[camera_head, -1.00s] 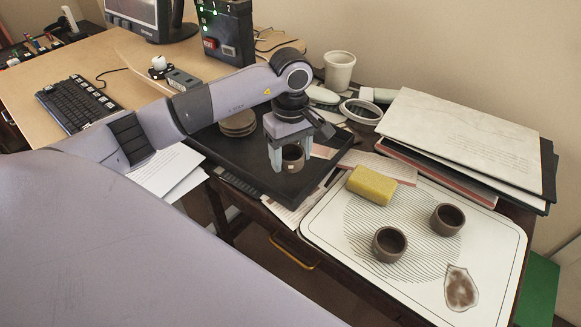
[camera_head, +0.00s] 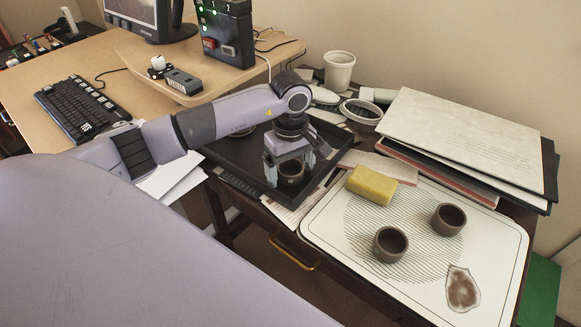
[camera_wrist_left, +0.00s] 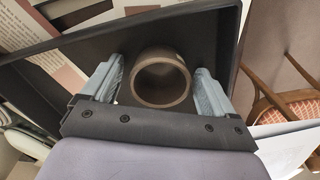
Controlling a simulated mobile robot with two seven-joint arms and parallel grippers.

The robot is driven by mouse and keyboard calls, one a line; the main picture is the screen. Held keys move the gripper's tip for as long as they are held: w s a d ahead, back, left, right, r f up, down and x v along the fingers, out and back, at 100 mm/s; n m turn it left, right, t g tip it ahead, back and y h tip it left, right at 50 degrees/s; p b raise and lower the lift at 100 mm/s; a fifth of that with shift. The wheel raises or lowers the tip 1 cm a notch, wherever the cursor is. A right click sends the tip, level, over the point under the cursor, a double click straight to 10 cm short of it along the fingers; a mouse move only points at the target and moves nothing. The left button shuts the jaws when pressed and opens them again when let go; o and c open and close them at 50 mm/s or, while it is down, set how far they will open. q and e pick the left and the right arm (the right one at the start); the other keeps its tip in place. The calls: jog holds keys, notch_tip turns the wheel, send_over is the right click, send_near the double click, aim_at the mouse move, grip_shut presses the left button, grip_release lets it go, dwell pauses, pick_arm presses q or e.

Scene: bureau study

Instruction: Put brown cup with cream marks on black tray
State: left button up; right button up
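The brown cup (camera_head: 291,173) stands upright on the black tray (camera_head: 335,135), near its front edge. Its cream marks are hard to make out now. In the left wrist view the cup (camera_wrist_left: 161,95) shows from above, its opening empty, with the black tray (camera_wrist_left: 225,40) under it. My left gripper (camera_head: 290,178) is low over the tray with a finger on each side of the cup. In the wrist view its fingers (camera_wrist_left: 161,88) are spread, with small gaps to the cup. My right gripper is not in view.
Two plain brown cups (camera_head: 390,244) (camera_head: 449,219) and a yellow sponge (camera_head: 371,185) are on the white board (camera_head: 330,235) at right. Stacked boards (camera_head: 465,140) and a white pot (camera_head: 339,70) stand behind. Round discs lie at the tray's back, partly hidden by my arm.

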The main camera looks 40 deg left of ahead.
pick_arm(q)
jog(key=shift+r, duration=0.2)
notch_tip(320, 180, up, 12)
jog(key=p, duration=0.1)
jog(key=shift+s+f, duration=0.1)
dwell(0.7)
